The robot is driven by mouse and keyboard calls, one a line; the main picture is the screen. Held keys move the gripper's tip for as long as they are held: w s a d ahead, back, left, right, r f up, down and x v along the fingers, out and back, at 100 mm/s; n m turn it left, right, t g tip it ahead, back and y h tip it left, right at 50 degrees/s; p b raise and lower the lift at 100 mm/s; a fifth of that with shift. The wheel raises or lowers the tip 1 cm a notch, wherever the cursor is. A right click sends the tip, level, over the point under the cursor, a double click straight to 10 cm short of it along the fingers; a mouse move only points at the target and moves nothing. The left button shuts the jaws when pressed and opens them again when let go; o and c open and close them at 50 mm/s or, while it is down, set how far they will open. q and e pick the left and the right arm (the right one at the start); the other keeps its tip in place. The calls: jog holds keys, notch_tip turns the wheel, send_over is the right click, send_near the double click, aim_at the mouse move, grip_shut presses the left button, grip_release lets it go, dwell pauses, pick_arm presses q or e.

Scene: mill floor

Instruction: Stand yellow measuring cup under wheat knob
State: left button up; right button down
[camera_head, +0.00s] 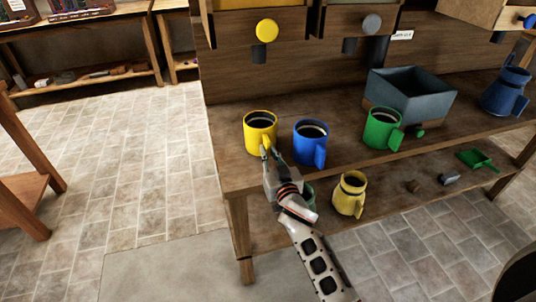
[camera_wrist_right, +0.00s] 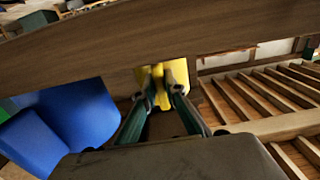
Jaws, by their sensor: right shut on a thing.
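The yellow measuring cup (camera_head: 260,121) is upright at the left end of the wooden bench, with its dark opening facing up. I cannot tell whether its base touches the bench top. My right gripper (camera_head: 268,154) reaches it from the front and is shut on its handle. In the right wrist view the yellow handle (camera_wrist_right: 162,97) is between my fingertips (camera_wrist_right: 163,82). Above the cup is a round yellow knob (camera_head: 267,29) with a dark spout below it. A grey knob (camera_head: 372,23) is further right. I cannot tell which knob is wheat. My left gripper is out of view.
A blue cup (camera_head: 310,142) stands close to the right of the yellow cup, then a green cup (camera_head: 381,127). A grey-blue open bin (camera_head: 410,98) and a blue jug (camera_head: 506,92) are further right. A yellow jug (camera_head: 350,194) is on the lower shelf.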

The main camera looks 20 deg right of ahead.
jog(key=shift+r, duration=0.15)
jog(key=c, duration=2.1)
grip_release()
jog(key=shift+f, duration=0.2)
